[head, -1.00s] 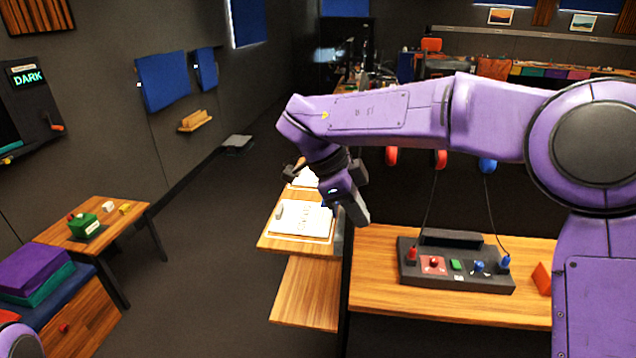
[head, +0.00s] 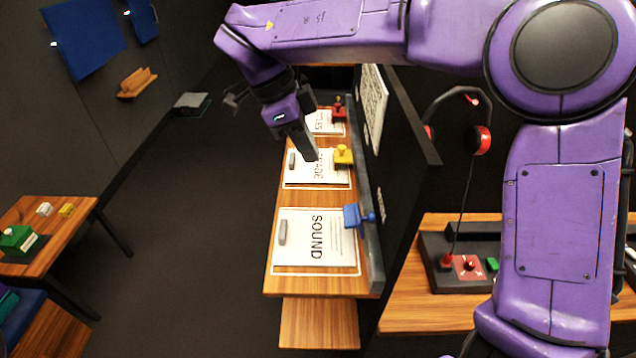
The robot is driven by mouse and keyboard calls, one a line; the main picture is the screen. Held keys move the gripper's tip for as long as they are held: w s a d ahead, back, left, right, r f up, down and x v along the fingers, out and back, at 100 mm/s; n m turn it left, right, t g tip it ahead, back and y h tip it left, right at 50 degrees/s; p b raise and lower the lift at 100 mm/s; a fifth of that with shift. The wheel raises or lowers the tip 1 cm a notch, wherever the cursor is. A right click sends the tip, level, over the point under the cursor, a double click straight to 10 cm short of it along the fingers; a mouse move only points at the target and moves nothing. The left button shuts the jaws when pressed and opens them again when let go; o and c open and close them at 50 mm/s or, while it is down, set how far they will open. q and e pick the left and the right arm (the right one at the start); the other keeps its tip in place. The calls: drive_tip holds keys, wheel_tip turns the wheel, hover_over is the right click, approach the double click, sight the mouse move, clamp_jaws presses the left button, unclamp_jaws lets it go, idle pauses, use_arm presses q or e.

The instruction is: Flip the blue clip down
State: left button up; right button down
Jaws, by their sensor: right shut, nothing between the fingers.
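The blue clip (head: 354,216) sits on the dark rail at the right edge of the wooden side table, beside the sheet marked SOUND (head: 312,240). Its knob points right, toward the dark panel. A yellow clip (head: 343,155) and a red clip (head: 339,111) stand farther back along the same rail. My right gripper (head: 308,158) hangs over the middle sheet, pointing down, shut and empty. It is left of the yellow clip and farther back than the blue clip, apart from it. My left gripper is out of view.
An upright dark panel (head: 405,190) stands just right of the clips. Right of it, a desk (head: 410,314) holds a control box, with headphones (head: 480,140) hanging above. A small table (head: 72,222) with a green box stands at left. The floor between is clear.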

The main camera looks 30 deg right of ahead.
hover_over(345, 214)
drive_tip(key=w+a, duration=0.3)
wheel_tip(345, 214, down, 6)
drive_tip(key=x, duration=0.3)
drive_tip(key=s+p+x, duration=0.1)
drive_tip(key=x, duration=0.2)
drive_tip(key=shift+a+f, duration=0.1)
drive_tip(key=shift+f, duration=0.1)
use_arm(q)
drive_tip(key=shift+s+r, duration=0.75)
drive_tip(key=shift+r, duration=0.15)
use_arm(e)
drive_tip(key=shift+f, duration=0.35)
use_arm(q)
drive_tip(key=shift+p, duration=0.35)
